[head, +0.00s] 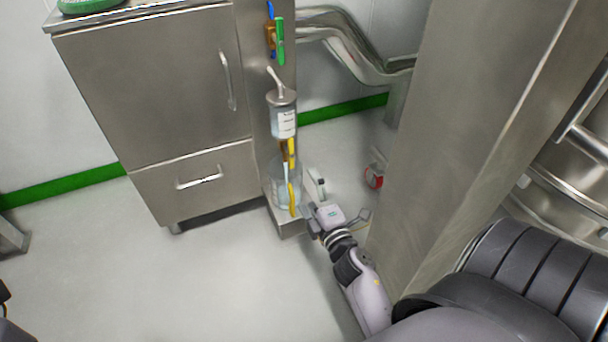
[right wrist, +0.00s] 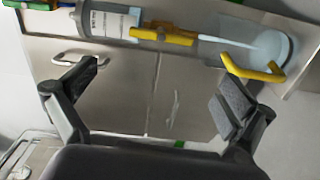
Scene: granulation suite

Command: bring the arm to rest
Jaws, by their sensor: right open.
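My right arm comes in from the lower right in the head view. Its gripper (head: 340,196) is low, beside the clear container at the foot of the steel post. The right wrist view shows the same gripper (right wrist: 157,78) with its two fingers wide apart and nothing between them. Beyond the fingers are a labelled cylinder (right wrist: 108,21), a yellow handle (right wrist: 168,35) and the clear container (right wrist: 262,45). I cannot tell whether the right finger touches the yellow hook by the container. My left gripper does not show.
A steel cabinet (head: 150,90) stands at the left. A wide steel column (head: 455,110) rises close to the right of my arm. Pipes (head: 350,45) run behind, and a small red object (head: 374,176) is near the column.

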